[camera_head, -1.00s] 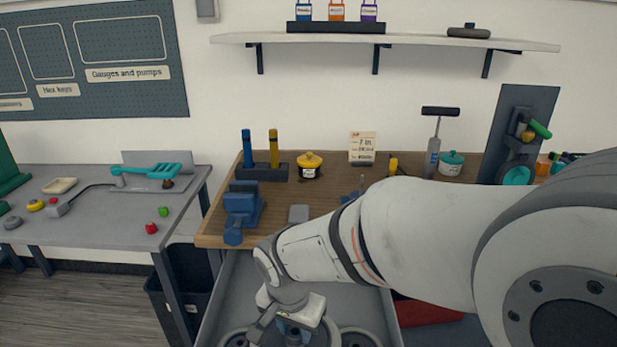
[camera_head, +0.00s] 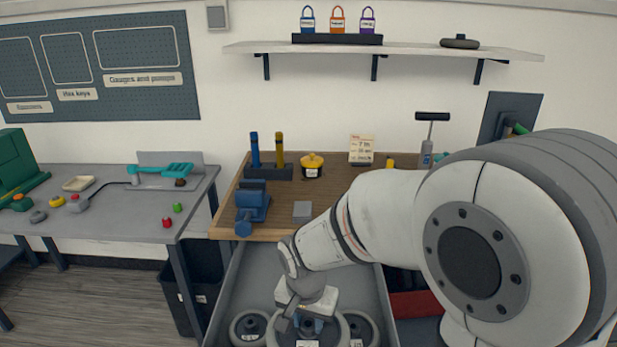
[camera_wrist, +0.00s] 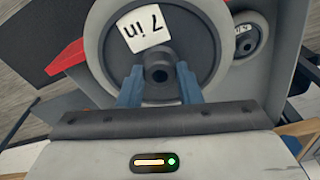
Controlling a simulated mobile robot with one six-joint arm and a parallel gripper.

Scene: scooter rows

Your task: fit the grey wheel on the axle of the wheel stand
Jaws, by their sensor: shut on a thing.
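My gripper (camera_head: 309,326) points down into the open drawer, with its blue fingers on the middle wheel. In the wrist view the fingers (camera_wrist: 158,82) are shut on the dark hub of the grey wheel (camera_wrist: 198,48), one on each side. The wheel has a light grey rim and a white "7 in" label. In the head view its rim (camera_head: 343,331) shows below my gripper, between two smaller wheels. I cannot tell whether it is clear of the drawer floor. I cannot make out the wheel stand or its axle; my arm hides part of the bench.
The drawer (camera_head: 239,285) has raised walls around the wheels. A smaller wheel (camera_head: 249,327) is at left and another (camera_head: 361,328) at right.

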